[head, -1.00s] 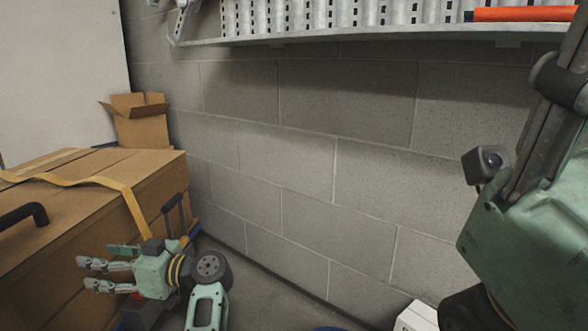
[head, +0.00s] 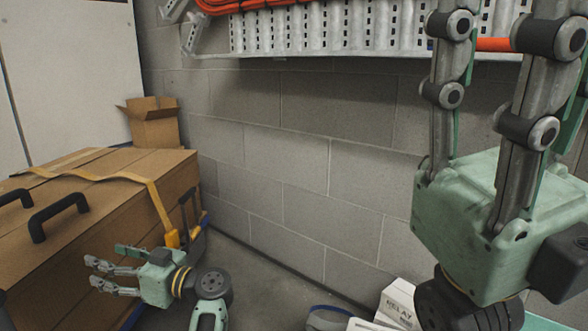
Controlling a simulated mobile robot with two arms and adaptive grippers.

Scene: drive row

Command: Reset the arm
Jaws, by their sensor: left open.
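My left gripper (head: 106,270) is at the lower left, in front of the side of the cardboard-brown crate. Its fingers point left and stand apart, with nothing between them. My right gripper (head: 480,205) is large and close at the right, its fingers pointing up. Its fingertips run out of the top of the picture, so whether it is open or holds anything is hidden.
A large brown crate (head: 90,195) with black handles and a yellow strap fills the left. An open cardboard box (head: 155,128) stands behind it. A grey block wall is ahead, with a metal shelf (head: 330,52) above. White boxes (head: 397,304) are low at right.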

